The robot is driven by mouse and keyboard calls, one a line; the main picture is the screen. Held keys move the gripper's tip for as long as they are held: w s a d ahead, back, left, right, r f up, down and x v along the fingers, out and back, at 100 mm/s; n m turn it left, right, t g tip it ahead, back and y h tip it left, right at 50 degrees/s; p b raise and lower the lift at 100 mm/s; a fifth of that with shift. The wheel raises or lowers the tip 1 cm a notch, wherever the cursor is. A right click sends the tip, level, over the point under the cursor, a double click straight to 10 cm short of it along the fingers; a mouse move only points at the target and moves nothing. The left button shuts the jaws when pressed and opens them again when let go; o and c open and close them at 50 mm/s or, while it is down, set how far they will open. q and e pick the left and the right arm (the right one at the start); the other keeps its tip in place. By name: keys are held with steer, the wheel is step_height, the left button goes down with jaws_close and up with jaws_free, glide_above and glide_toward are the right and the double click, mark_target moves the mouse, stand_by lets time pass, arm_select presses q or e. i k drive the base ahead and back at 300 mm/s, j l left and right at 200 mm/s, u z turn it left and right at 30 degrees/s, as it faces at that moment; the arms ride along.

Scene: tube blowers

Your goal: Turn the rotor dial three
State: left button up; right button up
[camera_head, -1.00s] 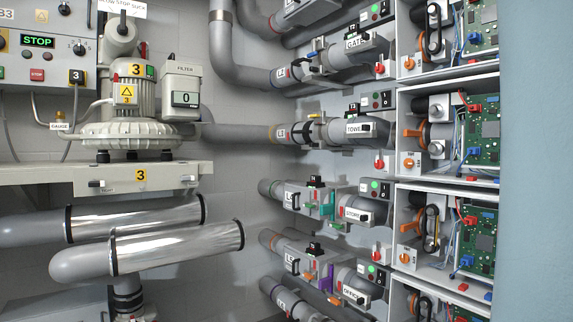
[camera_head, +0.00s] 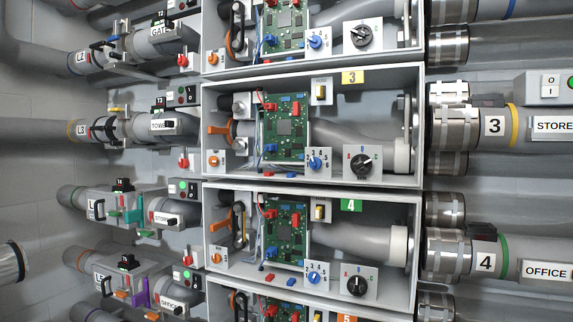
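The box marked with a yellow 3 label (camera_head: 353,77) is in the middle of the head view. At its lower right is a black dial (camera_head: 361,164) on a white plate with letter marks. Left of it is a smaller blue knob (camera_head: 316,162) on a plate with number marks. Which of the two is the rotor dial is not written readably, and the black dial's exact pointing is too small to read. Neither of my grippers is in view, and nothing touches the dials.
Box 3 also holds a green circuit board (camera_head: 285,128), a yellow switch (camera_head: 321,91) and an orange lever (camera_head: 219,129). Similar boxes lie above and below, including box 4 (camera_head: 350,205). Labelled pipes run at left and right. The box front is open.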

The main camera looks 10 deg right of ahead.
mark_target(361, 165)
steer(key=z, duration=0.7)
